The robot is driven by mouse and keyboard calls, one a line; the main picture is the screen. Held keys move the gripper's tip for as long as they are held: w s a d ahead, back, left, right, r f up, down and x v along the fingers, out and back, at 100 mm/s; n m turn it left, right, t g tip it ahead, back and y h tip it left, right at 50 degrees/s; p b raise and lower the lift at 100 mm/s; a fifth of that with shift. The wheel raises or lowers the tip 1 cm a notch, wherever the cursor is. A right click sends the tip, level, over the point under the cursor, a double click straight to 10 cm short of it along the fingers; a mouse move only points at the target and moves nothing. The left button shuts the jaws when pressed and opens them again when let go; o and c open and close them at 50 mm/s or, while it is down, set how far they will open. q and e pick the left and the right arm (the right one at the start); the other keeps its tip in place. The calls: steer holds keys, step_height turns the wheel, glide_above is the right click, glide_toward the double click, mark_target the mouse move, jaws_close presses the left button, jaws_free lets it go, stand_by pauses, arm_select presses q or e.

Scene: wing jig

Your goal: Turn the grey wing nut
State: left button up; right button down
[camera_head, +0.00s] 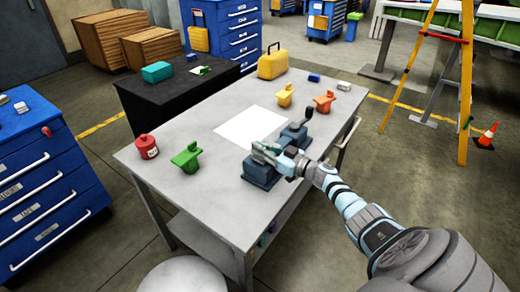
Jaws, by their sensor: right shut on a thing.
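The blue-grey jig (262,176) stands on the near right part of the grey table, with a second raised part and a dark knob (308,113) behind. My right gripper (264,153) reaches in from the right and is shut at the top of the jig's near block. The grey wing nut is mostly hidden by the fingers there, and its turn angle cannot be told. My left gripper is not in view.
A green piece (187,156) and a red canister (147,146) stand at the table's left. A yellow piece (285,96), an orange piece (324,101) and a yellow case (272,64) stand farther back. A white sheet (253,125) lies flat behind the jig.

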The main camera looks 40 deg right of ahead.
steer(key=shift+s+f, duration=0.1)
steer(key=shift+f, duration=0.25)
steer(key=c, duration=1.7)
jaws_free()
steer(key=shift+r, duration=0.1)
steer(key=v, duration=1.2)
steer(key=shift+r, duration=0.1)
